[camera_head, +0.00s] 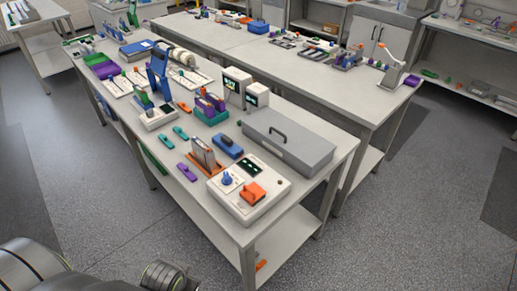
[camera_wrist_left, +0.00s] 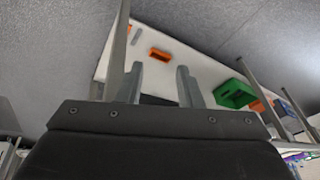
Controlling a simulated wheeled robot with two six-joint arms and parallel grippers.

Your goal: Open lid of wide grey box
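The wide grey box (camera_head: 288,141) stands on the right part of the near table. Its lid is shut, with a dark handle (camera_head: 278,133) on top. My left gripper (camera_wrist_left: 160,80) shows in the left wrist view, with its two fingers apart and nothing between them. Behind the fingers is a white surface with an orange item (camera_wrist_left: 159,55) on it, and the grey box does not show there. Neither gripper's fingers can be made out in the head view, where parts of my arms are at the bottom left, far from the box.
A white device (camera_head: 248,190) with a blue knob and an orange part stands in front of the box. Small white instruments (camera_head: 238,88) with screens stand behind it. The near table (camera_head: 318,185) has a bare strip along its right edge. Grey floor (camera_head: 400,220) is open to the right.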

